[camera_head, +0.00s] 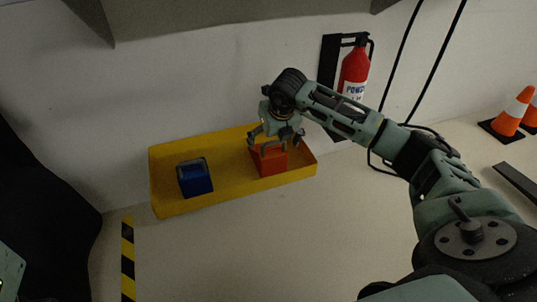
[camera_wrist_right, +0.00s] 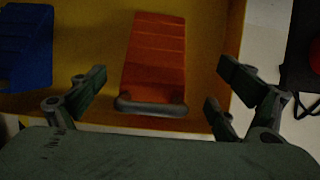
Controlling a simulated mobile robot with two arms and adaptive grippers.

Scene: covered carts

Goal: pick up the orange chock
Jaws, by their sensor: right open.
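The orange chock (camera_head: 270,160) lies in the right part of a yellow tray (camera_head: 235,194) on the floor by the wall. My right gripper (camera_head: 276,140) is over it, open, and covers part of its top. In the right wrist view the orange chock (camera_wrist_right: 153,58) has a ribbed slope and a grey handle at its near end. The open fingers of the right gripper (camera_wrist_right: 160,98) stand on either side of the handle, apart from it. My left gripper is not in view.
A blue chock (camera_head: 195,178) lies in the tray's left part; it also shows in the right wrist view (camera_wrist_right: 25,45). A red fire extinguisher (camera_head: 354,70) hangs on the wall behind my right arm. Orange cones (camera_head: 515,112) stand at the far right. The floor before the tray is clear.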

